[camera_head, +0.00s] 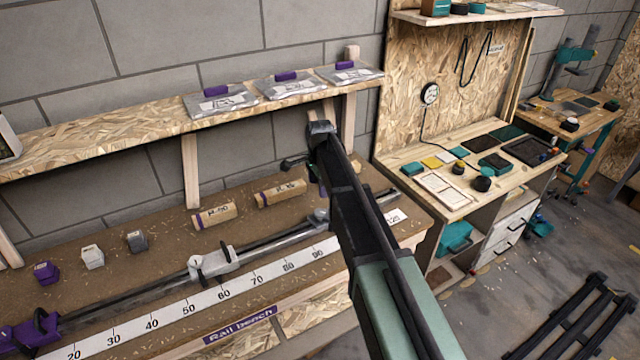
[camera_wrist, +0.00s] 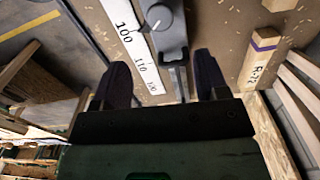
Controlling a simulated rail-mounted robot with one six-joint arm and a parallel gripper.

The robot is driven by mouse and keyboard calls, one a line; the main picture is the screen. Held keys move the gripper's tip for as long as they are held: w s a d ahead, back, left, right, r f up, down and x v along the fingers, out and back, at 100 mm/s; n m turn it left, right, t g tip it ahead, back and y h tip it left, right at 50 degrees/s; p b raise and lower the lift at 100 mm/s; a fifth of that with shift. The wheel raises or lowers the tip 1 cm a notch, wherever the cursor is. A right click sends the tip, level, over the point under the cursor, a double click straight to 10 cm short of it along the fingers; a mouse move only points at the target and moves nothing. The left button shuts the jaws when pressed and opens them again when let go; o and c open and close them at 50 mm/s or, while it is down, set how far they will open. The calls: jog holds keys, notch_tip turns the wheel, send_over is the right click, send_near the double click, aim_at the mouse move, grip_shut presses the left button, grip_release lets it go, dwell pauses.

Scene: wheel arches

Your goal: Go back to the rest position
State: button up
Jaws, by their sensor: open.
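My arm reaches from the lower right of the head view over the right part of the rail bench (camera_head: 120,214). My gripper (camera_wrist: 162,80) shows in the wrist view with its two dark fingers apart and nothing between them. Past the fingertips lie the metal rail and a grey fitting with a round knob (camera_wrist: 160,18), next to the white scale (camera_wrist: 140,52) near its 100 to 120 marks. I cannot tell the height above the rail. In the head view my arm hides part of the rail's right end.
A clamp carriage (camera_head: 212,263) sits mid-rail, and a purple end piece (camera_head: 30,335) at lower left. Labelled wooden blocks (camera_head: 214,216) lie behind the rail. A shelf (camera_head: 100,136) with flat bags runs above. A workbench (camera_head: 440,190) stands right; a dark rack (camera_head: 570,320) lies on the floor.

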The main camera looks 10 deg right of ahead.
jog(key=shift+f, duration=0.1)
jog(key=s+n, duration=1.5)
jog(key=s, duration=1.4)
jog(key=shift+f+b, duration=0.35)
jog(key=shift+b, duration=0.05)
